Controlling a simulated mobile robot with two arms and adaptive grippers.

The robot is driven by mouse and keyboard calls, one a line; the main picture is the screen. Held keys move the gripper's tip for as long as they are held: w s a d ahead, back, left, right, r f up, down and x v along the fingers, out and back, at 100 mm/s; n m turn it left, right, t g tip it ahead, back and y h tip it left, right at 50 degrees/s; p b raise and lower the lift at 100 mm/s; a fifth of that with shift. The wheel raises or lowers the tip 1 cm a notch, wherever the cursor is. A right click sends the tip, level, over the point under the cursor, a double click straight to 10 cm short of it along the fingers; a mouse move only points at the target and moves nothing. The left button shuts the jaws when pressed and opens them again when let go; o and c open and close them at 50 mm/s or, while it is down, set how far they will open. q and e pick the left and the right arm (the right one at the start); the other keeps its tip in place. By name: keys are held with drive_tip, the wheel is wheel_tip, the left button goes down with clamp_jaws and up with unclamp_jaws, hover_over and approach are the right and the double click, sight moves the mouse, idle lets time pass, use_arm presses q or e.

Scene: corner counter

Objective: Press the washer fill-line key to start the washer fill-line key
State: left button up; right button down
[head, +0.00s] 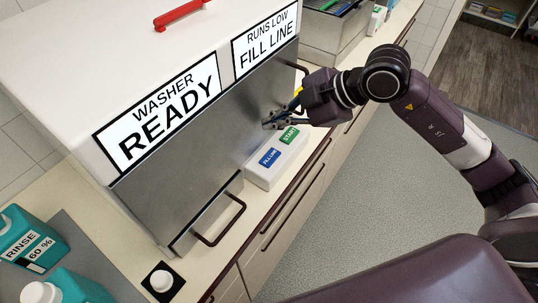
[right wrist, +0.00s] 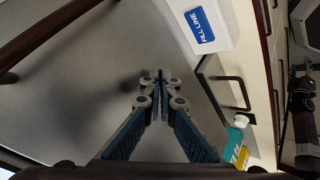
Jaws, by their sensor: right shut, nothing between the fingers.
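The washer (head: 215,110) is a white-topped steel box with lit signs reading "WASHER READY" (head: 160,112) and "RUNS LOW FILL LINE" (head: 265,40). A white key box (head: 265,176) stands against its front, with a blue FILL LINE key (head: 270,157) and a green START key (head: 289,134). My right gripper (head: 270,124) is shut and empty, close to the steel front by the START end of the box. In the right wrist view its fingertips (right wrist: 160,76) meet below and left of the FILL LINE key (right wrist: 201,25); START is out of frame. My left gripper is not in view.
A dark loop handle (head: 222,222) sticks out left of the key box. A black plate with a white round knob (head: 161,280) lies on the counter. Teal bottles, one labelled RINSE (head: 28,240), stand at left. A red handle (head: 181,14) tops the washer. Open floor (head: 370,190) lies right.

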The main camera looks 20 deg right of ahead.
sight(273, 158)
drive_tip(key=shift+f+b, duration=0.3)
drive_tip(key=shift+f, duration=0.05)
wheel_tip(273, 158, down, 7)
drive_tip(key=b, duration=0.6)
drive_tip(key=shift+f, duration=0.6)
idle(0.5)
drive_tip(key=shift+f+b, duration=0.4)
drive_tip(key=shift+b, duration=0.1)
drive_tip(key=shift+f+b, duration=0.35)
drive_tip(key=shift+f, duration=0.05)
idle(0.4)
idle(0.3)
drive_tip(key=shift+r+p, duration=0.75)
drive_tip(key=shift+r, duration=0.1)
drive_tip(key=shift+r, duration=0.1)
